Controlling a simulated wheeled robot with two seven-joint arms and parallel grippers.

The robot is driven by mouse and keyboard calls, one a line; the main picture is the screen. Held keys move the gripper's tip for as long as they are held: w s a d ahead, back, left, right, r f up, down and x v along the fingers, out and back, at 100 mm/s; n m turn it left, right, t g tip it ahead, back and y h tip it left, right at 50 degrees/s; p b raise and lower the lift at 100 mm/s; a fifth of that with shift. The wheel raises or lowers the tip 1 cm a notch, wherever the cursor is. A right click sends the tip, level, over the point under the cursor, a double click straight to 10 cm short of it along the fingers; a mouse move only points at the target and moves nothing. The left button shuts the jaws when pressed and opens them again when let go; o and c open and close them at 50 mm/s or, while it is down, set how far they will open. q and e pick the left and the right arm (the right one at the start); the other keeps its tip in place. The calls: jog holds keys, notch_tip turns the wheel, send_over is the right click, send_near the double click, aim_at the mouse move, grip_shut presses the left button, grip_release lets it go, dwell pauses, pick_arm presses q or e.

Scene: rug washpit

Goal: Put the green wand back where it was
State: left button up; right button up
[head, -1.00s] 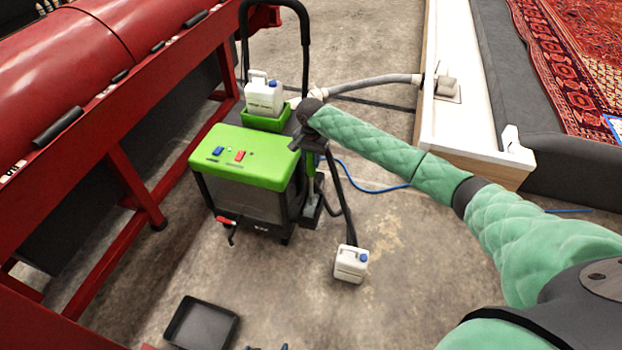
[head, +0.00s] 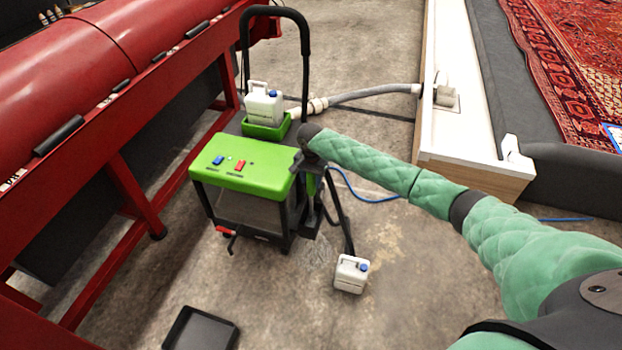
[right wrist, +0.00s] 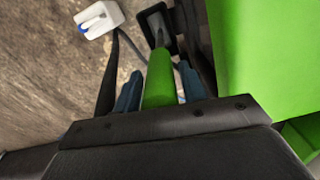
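The green wand (right wrist: 159,82) stands between the two blue fingers of my right gripper (right wrist: 160,85) in the right wrist view, and the fingers appear shut on it. Its lower end runs down toward a black holder or foot (right wrist: 155,22); I cannot tell whether it is seated. In the head view my right gripper (head: 308,160) is at the right side of the green-topped machine (head: 235,180), and the wand (head: 313,186) shows in part below it, upright beside the machine. My left gripper is not in view.
A white jug (head: 351,276) stands on the floor, with a black hose beside it. Another jug (head: 263,106) sits in a green tray (head: 258,131) behind the lid. A red machine (head: 90,80) fills the left. A black tray (head: 201,332) lies in front.

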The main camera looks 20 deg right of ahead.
jog(key=shift+o, duration=0.6)
jog(key=shift+r, duration=0.15)
notch_tip(320, 180, up, 12)
dwell(0.5)
